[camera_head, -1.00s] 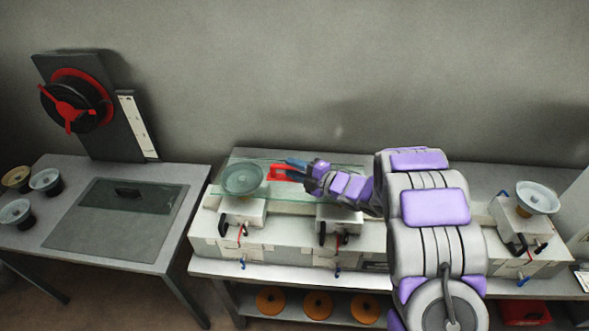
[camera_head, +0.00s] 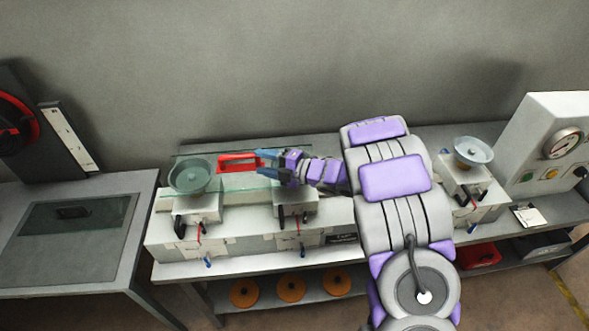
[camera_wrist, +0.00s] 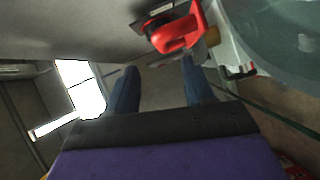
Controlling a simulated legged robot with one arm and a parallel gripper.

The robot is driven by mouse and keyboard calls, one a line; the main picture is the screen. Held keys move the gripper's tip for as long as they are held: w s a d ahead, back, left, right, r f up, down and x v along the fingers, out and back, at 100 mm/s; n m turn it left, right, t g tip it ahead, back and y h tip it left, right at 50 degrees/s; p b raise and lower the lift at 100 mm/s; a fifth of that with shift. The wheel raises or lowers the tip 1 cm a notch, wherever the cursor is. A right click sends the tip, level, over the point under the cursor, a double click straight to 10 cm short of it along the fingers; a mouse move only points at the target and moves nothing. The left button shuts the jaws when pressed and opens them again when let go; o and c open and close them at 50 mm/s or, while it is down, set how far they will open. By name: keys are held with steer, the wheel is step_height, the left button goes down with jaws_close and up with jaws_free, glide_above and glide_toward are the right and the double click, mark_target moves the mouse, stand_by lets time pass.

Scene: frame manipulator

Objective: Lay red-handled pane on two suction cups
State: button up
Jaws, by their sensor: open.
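The clear pane (camera_head: 236,182) lies roughly level at the left end of the long bench, with its red handle (camera_head: 238,160) on top. The left suction cup (camera_head: 190,174) is at the pane's left end; exact contact is unclear. Another mount (camera_head: 295,200) stands under my wrist, its cup hidden. A third cup (camera_head: 473,151) stands uncovered at the right. My gripper (camera_head: 262,161) is open at the handle's right end. In the wrist view, the red handle (camera_wrist: 176,34) lies beyond my open fingertips (camera_wrist: 160,68), not clearly between them.
A side table (camera_head: 85,240) at left holds a dark-topped panel (camera_head: 75,210). A gauge box (camera_head: 545,145) stands at the bench's right end. Orange discs (camera_head: 291,288) lie on the shelf below. A grey wall (camera_head: 290,70) rises behind the bench.

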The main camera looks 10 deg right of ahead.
steer(key=v, duration=1)
